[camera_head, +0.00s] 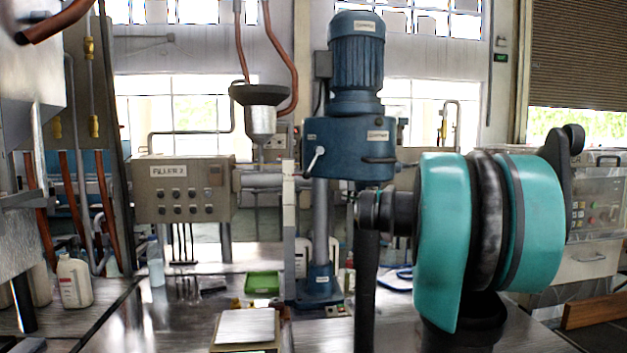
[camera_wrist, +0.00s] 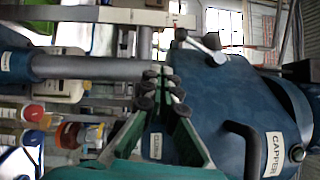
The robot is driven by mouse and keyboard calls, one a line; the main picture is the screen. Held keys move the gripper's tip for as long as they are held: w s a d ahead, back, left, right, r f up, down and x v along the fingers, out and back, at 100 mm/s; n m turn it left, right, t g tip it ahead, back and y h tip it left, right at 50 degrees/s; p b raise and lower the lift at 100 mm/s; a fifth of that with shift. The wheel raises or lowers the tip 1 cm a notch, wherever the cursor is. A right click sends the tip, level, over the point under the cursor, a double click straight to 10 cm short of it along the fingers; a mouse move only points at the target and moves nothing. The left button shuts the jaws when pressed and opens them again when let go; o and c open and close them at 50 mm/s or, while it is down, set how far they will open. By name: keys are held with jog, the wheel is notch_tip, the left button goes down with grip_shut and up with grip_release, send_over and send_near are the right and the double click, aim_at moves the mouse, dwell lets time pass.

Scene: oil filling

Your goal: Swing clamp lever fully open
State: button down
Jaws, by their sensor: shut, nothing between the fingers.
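The clamp lever (camera_head: 315,160) is a pale metal handle on the front of the blue capper head (camera_head: 345,135). In the head view it slants down and left from its pivot. In the wrist view, which is turned sideways, the lever (camera_wrist: 202,47) points up-left from its round hub. My gripper (camera_wrist: 165,88) shows in the wrist view with green fingers and dark pads. It is shut and empty, its tips a little below and left of the lever's end in that picture. I see no clear contact with the lever.
The capper column (camera_head: 320,220) stands under the head, and the motor (camera_head: 356,65) sits above. A filler control box (camera_head: 183,190) and a funnel (camera_head: 261,115) are to the left. A green tray (camera_head: 262,283) and a white bottle (camera_head: 74,281) are on the bench.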

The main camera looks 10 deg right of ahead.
aim_at(313, 163)
jog(key=shift+w+d+r+m+t, duration=0.25)
jog(key=shift+w+d+r, duration=0.1)
jog(key=shift+r, duration=0.25)
jog(key=shift+w+d+r+m+t, duration=0.15)
jog(key=shift+w+d+r+t, duration=0.15)
jog(key=shift+r, duration=0.25)
jog(key=s+a+x, duration=0.1)
jog(key=a+x, duration=0.1)
jog(key=x, duration=1)
jog(key=shift+a, duration=0.4)
